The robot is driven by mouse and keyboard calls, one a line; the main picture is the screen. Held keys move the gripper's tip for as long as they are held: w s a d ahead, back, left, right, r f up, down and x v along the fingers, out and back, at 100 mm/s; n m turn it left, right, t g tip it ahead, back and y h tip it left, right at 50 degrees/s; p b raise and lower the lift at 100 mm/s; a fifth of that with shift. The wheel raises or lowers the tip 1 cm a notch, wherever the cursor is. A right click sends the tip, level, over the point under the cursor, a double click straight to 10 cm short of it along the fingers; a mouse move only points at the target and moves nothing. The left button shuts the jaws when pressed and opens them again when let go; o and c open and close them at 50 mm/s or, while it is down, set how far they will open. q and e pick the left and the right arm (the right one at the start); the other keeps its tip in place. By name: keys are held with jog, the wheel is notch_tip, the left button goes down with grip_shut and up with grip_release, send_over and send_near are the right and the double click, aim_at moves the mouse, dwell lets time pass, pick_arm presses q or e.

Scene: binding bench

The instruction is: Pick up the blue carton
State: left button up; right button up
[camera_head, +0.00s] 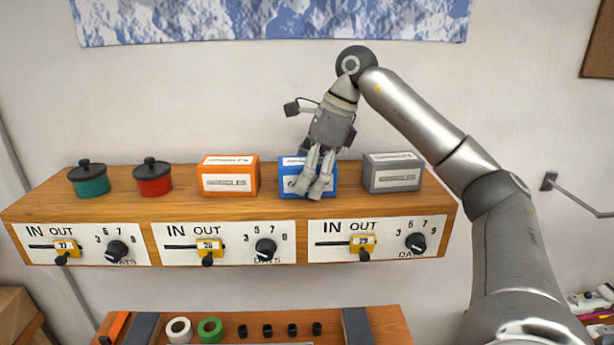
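The blue carton (291,173) stands on the wooden shelf box, between an orange carton and a grey carton. My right gripper (311,192) reaches down from above, with its fingers in front of the blue carton's front face and hiding part of it. The fingers look close together, but whether they touch the carton or have it between them cannot be told. The carton appears to rest on the shelf top. My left gripper is not in view.
The orange carton (229,184) is close on the left, the grey carton (392,180) close on the right. A green pot (90,186) and a red pot (153,187) stand further left. The shelf front (160,258) carries sliders and knobs. A lower bench (385,320) holds rolls.

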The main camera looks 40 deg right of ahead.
jog(key=c, duration=1)
jog(key=shift+r, duration=0.2)
